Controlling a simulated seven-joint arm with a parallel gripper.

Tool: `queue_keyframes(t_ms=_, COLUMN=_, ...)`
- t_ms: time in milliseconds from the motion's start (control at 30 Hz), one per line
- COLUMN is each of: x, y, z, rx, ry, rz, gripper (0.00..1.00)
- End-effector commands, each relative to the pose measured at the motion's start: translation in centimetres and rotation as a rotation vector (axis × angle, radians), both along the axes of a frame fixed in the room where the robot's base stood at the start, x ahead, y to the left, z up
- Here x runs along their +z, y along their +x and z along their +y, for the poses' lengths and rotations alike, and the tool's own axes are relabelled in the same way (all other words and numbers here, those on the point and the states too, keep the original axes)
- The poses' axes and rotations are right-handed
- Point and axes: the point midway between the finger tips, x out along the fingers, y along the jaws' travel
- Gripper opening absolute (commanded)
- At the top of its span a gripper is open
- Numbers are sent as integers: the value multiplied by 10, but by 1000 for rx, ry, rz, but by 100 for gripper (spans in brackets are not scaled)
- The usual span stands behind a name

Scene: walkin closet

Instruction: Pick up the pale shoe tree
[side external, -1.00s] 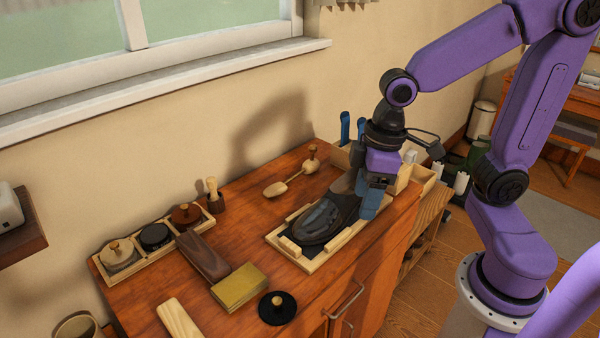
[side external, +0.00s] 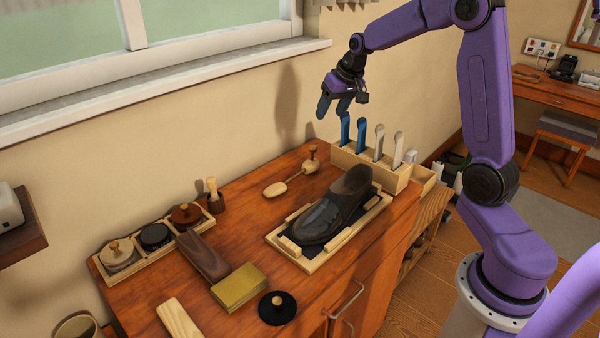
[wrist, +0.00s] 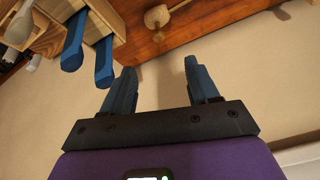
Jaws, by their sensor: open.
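The pale shoe tree (side external: 277,188) lies on the wooden cabinet top toward the wall, behind the shoe. It has a pale toe piece, a thin rod and a heel block with a brown knob. Part of it shows at the top of the wrist view (wrist: 156,17). My gripper (side external: 331,111) is open and empty, raised well above the cabinet near the wall, behind the rack. In the wrist view, its two blue fingers (wrist: 160,67) are apart with nothing between them.
A dark shoe (side external: 325,218) sits on a wood-framed tray (side external: 312,266) in front of the shoe tree. A wooden rack (side external: 341,160) with blue and pale upright handles stands to its right. Brushes, tins and a yellow block (side external: 239,287) occupy the left.

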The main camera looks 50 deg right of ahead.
Motion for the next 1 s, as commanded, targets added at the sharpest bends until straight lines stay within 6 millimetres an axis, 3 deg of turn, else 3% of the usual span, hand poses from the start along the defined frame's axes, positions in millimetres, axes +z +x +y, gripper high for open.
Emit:
queue_keyframes(t_ms=167, x=-17, y=8, z=-3, rx=-7, ry=1, rz=1, gripper=60)
queue_keyframes(t_ms=700, x=-100, y=42, z=-4, rx=-7, ry=0, rz=2, gripper=60)
queue_keyframes(t_ms=1000, x=-116, y=50, z=-4, rx=-5, ry=0, rz=1, gripper=60)
